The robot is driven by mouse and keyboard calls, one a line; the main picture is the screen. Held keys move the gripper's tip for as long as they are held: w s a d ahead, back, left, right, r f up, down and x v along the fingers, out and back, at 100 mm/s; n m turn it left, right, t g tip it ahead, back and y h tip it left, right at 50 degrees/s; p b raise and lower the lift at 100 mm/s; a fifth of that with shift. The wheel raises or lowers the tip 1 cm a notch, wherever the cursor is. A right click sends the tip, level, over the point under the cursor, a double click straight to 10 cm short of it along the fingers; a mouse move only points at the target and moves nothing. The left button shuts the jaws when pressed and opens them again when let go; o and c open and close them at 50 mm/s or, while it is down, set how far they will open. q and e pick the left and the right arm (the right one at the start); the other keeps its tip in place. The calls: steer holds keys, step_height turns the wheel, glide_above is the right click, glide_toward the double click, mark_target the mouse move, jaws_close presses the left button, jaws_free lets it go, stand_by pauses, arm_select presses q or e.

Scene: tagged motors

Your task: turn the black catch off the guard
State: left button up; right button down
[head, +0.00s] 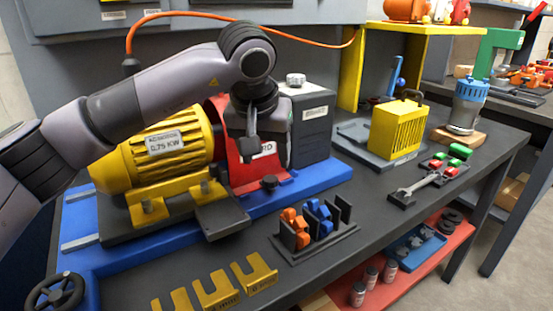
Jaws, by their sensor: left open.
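The yellow motor (165,155) lies on the blue base (310,182), with a "0.75 KW" label on its side. The red guard (245,174) stands at the motor's right end, between it and a dark grey box. A small black knob-like piece (270,183) sits low at the guard's front foot; I cannot tell whether it is the catch. My left gripper (250,142) is open and points down in front of the guard's upper part. It hides part of the guard and its label. I cannot see whether it touches anything. My right gripper is out of view.
A black rack with orange and blue clips (305,225) and yellow slotted brackets (225,285) lie in front. A wrench (415,187) lies to the right. A yellow finned block (397,128) and a blue-topped part (468,100) stand farther right. A handwheel (55,293) is front left.

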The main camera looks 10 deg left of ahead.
mark_target(270, 179)
arm_select(q)
steer(key=x, duration=0.7)
steer(key=shift+w+a+r, duration=0.1)
steer(key=shift+w, duration=0.2)
steer(key=c, duration=1)
